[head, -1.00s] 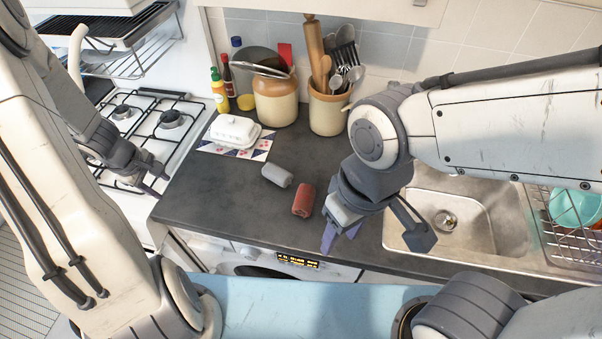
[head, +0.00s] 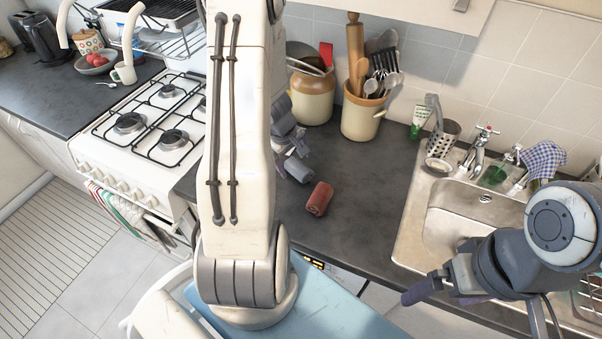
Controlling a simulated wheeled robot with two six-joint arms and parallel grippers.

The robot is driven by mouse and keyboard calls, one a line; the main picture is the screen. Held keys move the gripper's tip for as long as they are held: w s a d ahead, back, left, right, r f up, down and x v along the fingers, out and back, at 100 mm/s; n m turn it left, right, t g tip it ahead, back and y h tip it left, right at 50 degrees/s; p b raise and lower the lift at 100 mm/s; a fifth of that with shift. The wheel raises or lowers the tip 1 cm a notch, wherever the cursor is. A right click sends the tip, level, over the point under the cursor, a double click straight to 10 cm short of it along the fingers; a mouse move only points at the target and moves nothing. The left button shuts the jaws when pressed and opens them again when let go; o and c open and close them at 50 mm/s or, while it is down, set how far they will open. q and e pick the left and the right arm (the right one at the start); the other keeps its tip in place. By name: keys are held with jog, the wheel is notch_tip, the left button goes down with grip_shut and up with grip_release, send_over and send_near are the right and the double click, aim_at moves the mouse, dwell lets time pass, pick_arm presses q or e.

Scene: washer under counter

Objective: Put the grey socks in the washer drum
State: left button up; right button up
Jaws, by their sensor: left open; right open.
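The rolled grey socks (head: 298,170) lie on the dark counter beside a rolled red pair (head: 319,199). My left gripper (head: 291,157) is open at the grey socks, mostly hidden behind my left arm; I cannot tell whether its fingers touch them. My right gripper (head: 440,294) is open and empty in front of the sink, near the counter's front edge. Only a bit of the washer's front, with its lit display (head: 313,262), shows under the counter edge. Its door and drum are hidden.
A brown crock (head: 312,97) and a utensil pot (head: 362,114) stand at the back of the counter. The sink (head: 440,225) is on the right, the gas stove (head: 150,125) on the left. The counter between socks and sink is clear.

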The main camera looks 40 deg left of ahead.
aim_at(298, 166)
pick_arm(q)
jog(key=x, duration=0.2)
jog(key=b+x, duration=0.1)
jog(key=x, duration=0.2)
jog(key=shift+w+a+f, duration=0.1)
jog(key=shift+w+f, duration=0.05)
jog(key=shift+w, duration=0.15)
jog(key=c, duration=1.2)
